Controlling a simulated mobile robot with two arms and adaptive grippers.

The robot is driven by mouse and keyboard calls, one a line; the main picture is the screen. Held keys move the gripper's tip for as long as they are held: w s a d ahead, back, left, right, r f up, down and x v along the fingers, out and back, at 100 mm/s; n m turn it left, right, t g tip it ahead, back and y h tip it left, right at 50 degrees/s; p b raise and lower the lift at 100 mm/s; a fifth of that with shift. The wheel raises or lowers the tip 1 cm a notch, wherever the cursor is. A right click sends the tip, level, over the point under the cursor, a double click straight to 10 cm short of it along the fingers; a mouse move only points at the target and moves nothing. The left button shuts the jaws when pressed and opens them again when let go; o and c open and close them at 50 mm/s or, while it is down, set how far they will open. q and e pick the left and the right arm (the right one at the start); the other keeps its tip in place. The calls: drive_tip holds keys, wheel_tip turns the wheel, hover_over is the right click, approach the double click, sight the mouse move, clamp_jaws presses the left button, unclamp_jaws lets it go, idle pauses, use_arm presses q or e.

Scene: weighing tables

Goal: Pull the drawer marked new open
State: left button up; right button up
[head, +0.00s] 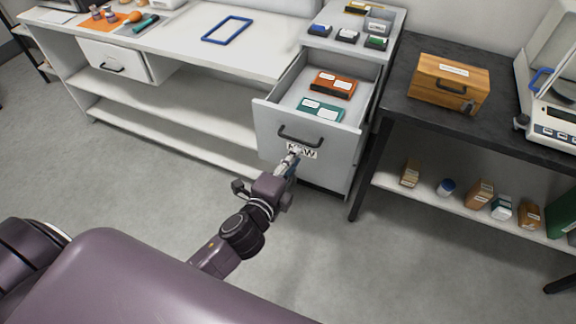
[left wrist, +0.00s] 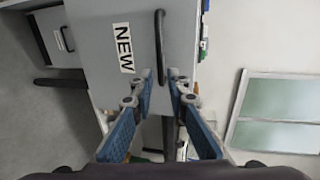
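The drawer marked NEW (head: 335,149) stands pulled out of the white cabinet, its inside showing an orange-brown box (head: 333,85) and a teal box (head: 320,109). Its dark bar handle (head: 300,139) is on the grey front above the NEW label, partly covered by my gripper. My left gripper (head: 293,151) is in front of the label, just below the handle. In the left wrist view the blue-padded fingers (left wrist: 160,74) are apart, with one end of the handle (left wrist: 160,45) showing between the tips; no grip on it shows. The label (left wrist: 123,48) is beside them. My right gripper is not in view.
A dark table (head: 401,112) with a wooden box (head: 448,83) and a balance (head: 552,100) stands close right of the drawer. A white bench (head: 185,45) with a closed drawer (head: 117,62) is at left. The floor before the drawer is clear apart from my arm.

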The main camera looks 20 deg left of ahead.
use_arm(q)
drive_tip(key=shift+v, duration=1.9)
drive_tip(key=s+a+f+n+g, duration=0.1)
drive_tip(key=s+f+n+g, duration=0.2)
drive_tip(key=f, duration=0.8)
drive_tip(key=s+a+f+n+g, duration=0.15)
drive_tip(key=s+f, duration=0.35)
drive_tip(key=f, duration=0.7)
drive_tip(key=s+a+f+n+g, duration=0.1)
drive_tip(key=s+f+n+g, duration=0.3)
drive_tip(key=f, duration=0.7)
drive_tip(key=s+f+n+g, duration=0.2)
drive_tip(key=s+f, duration=0.4)
drive_tip(key=s, duration=0.4)
drive_tip(key=s+a+f+n+g, duration=0.1)
drive_tip(key=s+f+n+g, duration=0.1)
drive_tip(key=s+f, duration=0.3)
drive_tip(key=s+f+n+g, duration=0.2)
drive_tip(key=s+f, duration=0.4)
drive_tip(key=s, duration=0.8)
drive_tip(key=shift+s+a+f+n+y, duration=0.2)
drive_tip(key=shift+s+f+n+y, duration=0.1)
drive_tip(key=shift+n, duration=0.45)
drive_tip(key=shift+w, duration=0.15)
